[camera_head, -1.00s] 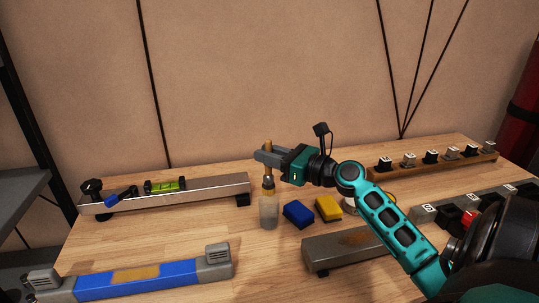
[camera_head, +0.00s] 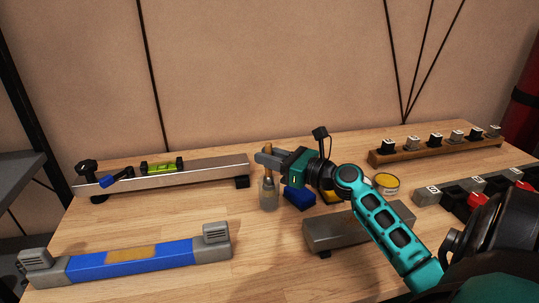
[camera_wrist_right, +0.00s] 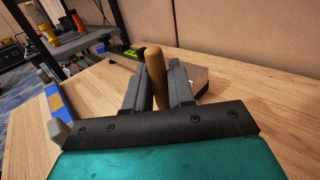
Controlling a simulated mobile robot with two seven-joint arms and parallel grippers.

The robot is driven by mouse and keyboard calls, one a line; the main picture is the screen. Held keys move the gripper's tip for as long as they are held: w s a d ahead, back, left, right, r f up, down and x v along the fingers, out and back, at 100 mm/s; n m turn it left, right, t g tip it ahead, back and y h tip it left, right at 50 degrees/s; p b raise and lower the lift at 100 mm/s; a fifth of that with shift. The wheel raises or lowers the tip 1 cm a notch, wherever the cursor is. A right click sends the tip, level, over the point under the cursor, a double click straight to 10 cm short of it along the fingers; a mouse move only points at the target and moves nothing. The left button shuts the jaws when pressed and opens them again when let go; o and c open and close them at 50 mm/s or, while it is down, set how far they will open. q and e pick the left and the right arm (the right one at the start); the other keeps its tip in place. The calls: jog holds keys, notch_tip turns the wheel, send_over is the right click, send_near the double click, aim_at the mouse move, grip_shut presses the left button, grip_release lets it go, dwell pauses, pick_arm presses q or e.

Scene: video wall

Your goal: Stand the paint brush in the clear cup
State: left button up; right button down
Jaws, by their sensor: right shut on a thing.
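The paint brush (camera_head: 267,162) has a wooden handle and stands upright, its lower end inside the clear cup (camera_head: 268,198). My right gripper (camera_head: 264,157) is shut on the upper part of the handle, above the cup. In the right wrist view the brush handle (camera_wrist_right: 155,75) shows between the two fingers (camera_wrist_right: 160,92). The cup is hidden in that view. In the head view I cannot tell whether the brush touches the cup's bottom. My left gripper is not in view.
A blue sponge (camera_head: 298,199) sits right beside the cup, with a yellow one partly hidden behind my arm. A metal rail with a green level (camera_head: 161,167) is at the left. A blue bar (camera_head: 128,261) lies in front. Wood between them is clear.

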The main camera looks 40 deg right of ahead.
dwell(0.3)
jog(key=c, duration=0.9)
grip_release()
jog(key=shift+f, duration=0.1)
jog(key=v, duration=1.3)
